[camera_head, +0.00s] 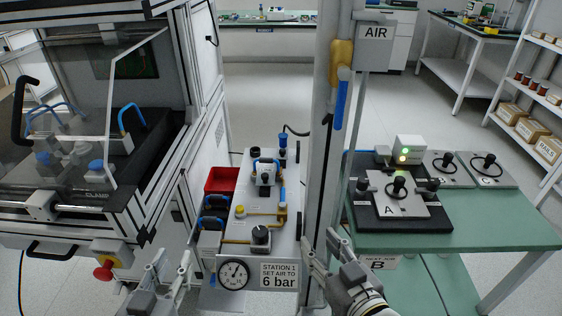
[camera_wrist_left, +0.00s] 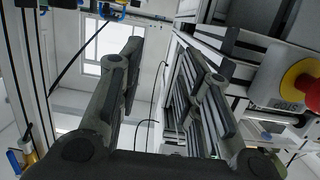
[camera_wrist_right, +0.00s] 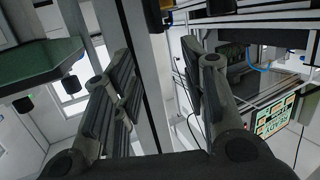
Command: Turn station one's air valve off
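The station 1 panel (camera_head: 266,190) stands left of the post, with a dial gauge (camera_head: 234,273) and a "set air to 6 bar" label (camera_head: 279,275). My left gripper (camera_head: 165,283) is open and empty at the lower left, well below the valve. My right gripper (camera_head: 328,252) is open and empty low beside the post, below the lever and apart from it.
A glazed machine (camera_head: 150,75) with a red stop button (camera_head: 103,272) fills the left. A green bench (camera_head: 480,220) with black fixture A (camera_head: 390,225) is at the right. The floor beyond is clear.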

